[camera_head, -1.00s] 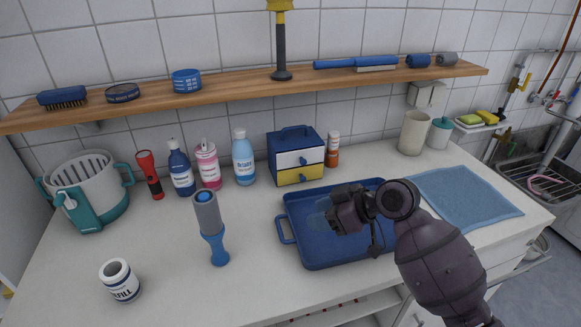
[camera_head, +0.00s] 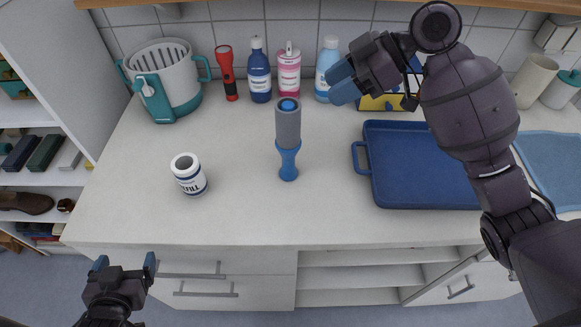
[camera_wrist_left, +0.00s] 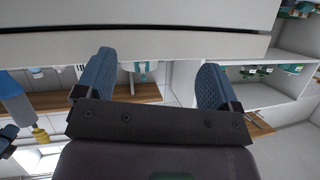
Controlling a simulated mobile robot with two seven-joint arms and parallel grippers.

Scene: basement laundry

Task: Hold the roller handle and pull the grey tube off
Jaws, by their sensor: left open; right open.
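The lint roller stands upright on the white counter in the head view, its blue handle (camera_head: 288,160) down and the grey tube (camera_head: 288,126) on top. A blue core end shows at the tube's top. My left gripper (camera_head: 124,263) is open and empty, low in front of the counter, left of and below the roller. Its two blue fingers (camera_wrist_left: 155,85) are spread with nothing between them in the left wrist view. My right gripper (camera_head: 340,82) is open above the back of the counter, to the right of the roller and apart from it.
A white refill tub (camera_head: 189,175) stands left of the roller. A blue tray (camera_head: 425,195) lies to the right. Behind are a strainer bucket (camera_head: 165,80), a red torch (camera_head: 227,73) and several bottles. The counter around the roller is clear.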

